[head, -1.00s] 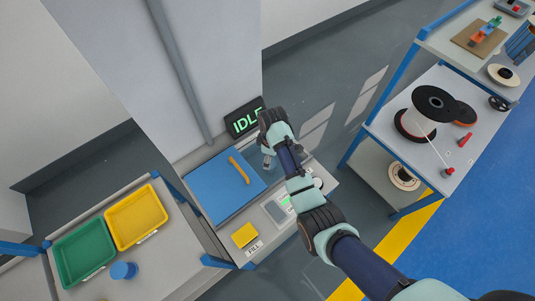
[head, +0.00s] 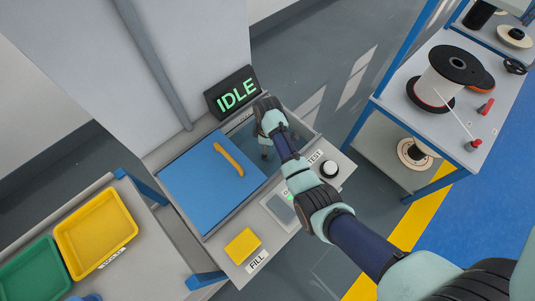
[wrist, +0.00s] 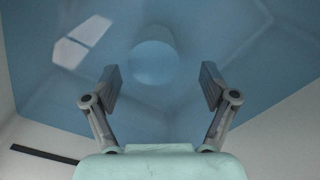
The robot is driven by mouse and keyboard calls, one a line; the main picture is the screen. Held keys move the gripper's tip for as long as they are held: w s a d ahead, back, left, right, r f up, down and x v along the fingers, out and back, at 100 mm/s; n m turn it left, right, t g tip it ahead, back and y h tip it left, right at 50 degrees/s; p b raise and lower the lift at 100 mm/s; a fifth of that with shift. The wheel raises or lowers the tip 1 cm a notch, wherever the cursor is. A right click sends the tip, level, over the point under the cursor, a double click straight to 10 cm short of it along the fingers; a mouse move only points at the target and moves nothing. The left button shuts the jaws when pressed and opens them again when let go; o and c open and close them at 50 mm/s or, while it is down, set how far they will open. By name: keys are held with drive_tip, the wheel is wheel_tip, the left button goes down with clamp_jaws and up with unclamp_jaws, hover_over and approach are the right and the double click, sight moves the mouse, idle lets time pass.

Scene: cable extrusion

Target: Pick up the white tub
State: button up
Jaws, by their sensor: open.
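No white tub shows plainly in either view. In the wrist view a pale bluish round shape (wrist: 154,62) shows in or through a glossy blue surface (wrist: 240,70); I cannot tell whether it is the tub or a reflection. My gripper (wrist: 158,88) has its two fingers wide apart, with nothing between them but the blue surface beyond. In the head view my gripper (head: 266,152) points down over the bluish panel on the machine top, right of the blue lid; my arm partly hides that area.
The blue lid (head: 205,185) with an orange handle (head: 229,158) is closed. A screen (head: 235,93) reads IDLE. A yellow pad (head: 243,245) is by the FILL label; a round knob (head: 330,168) is near TEST. A yellow tray (head: 95,233) stands left; a shelf with spools (head: 447,75) stands right.

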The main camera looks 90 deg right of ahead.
drive_tip(key=f+b, duration=0.1)
drive_tip(key=f, duration=0.1)
drive_tip(key=f+b, duration=0.1)
drive_tip(key=f, duration=0.1)
drive_tip(key=f+b, duration=0.1)
drive_tip(key=f, duration=0.1)
drive_tip(key=shift+s+d, duration=0.1)
drive_tip(key=shift+d, duration=0.2)
drive_tip(key=shift+r, duration=0.15)
drive_tip(key=c, duration=1.2)
